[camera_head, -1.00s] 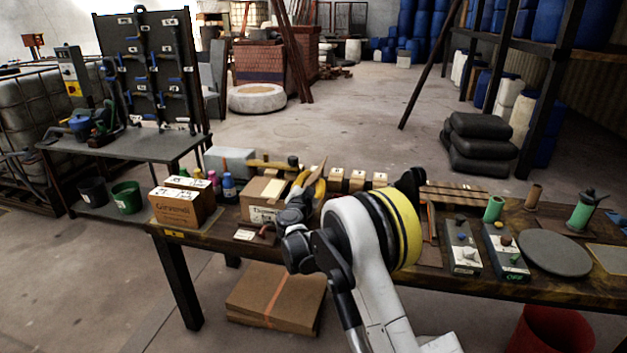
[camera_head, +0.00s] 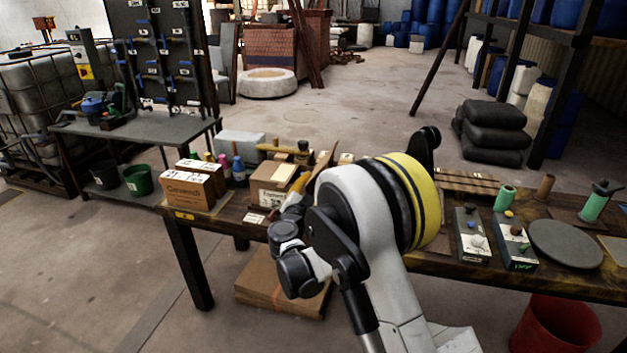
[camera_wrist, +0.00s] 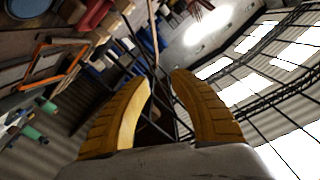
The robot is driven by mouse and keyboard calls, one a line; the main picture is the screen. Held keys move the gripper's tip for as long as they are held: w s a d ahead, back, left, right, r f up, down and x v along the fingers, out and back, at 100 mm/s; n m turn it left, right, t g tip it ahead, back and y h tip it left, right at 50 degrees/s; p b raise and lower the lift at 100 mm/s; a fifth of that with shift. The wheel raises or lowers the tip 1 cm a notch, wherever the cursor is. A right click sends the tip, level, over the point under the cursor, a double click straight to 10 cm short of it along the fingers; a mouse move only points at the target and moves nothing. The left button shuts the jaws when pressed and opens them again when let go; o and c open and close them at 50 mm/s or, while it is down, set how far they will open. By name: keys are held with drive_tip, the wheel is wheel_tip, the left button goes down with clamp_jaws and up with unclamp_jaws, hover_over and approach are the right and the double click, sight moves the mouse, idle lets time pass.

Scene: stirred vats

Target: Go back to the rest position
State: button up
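My gripper (camera_wrist: 160,80) shows two ribbed yellow fingers in the wrist view, with a clear gap between them. Nothing is held between them; shelving and the far hall show through the gap. In the head view my gripper (camera_head: 301,183) is mostly hidden behind my wrist and arm. A bit of yellow finger shows in front of an open cardboard box (camera_head: 270,186) on the workbench (camera_head: 232,214). I cannot tell from this view how far it is from the box.
Left of the open box stand brown cartons (camera_head: 188,190) and small coloured bottles (camera_head: 238,170). Right of my arm are two control boxes (camera_head: 471,236), a grey round plate (camera_head: 565,243) and a green cylinder (camera_head: 594,207). A red bin (camera_head: 555,325) stands below.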

drive_tip(key=s+d+r+n+g, duration=0.2)
drive_tip(key=s+d+r+g, duration=0.15)
drive_tip(key=s+d, duration=0.5)
drive_tip(key=s+d+r+n+g, duration=0.25)
drive_tip(key=s+d+r, duration=0.35)
drive_tip(key=s, duration=0.4)
drive_tip(key=s+a+f+n+g+y, duration=0.1)
drive_tip(key=s+f+n+g+y, duration=0.1)
drive_tip(key=s, duration=1)
drive_tip(key=s+a+f+n+g+y, duration=0.1)
drive_tip(key=s+f+n+g+y, duration=0.1)
drive_tip(key=s, duration=1.1)
wheel_tip(320, 180, down, 2)
drive_tip(key=shift+s+f+n+y, duration=0.1)
drive_tip(key=shift+s+n+y, duration=0.1)
drive_tip(key=shift+n+y, duration=0.8)
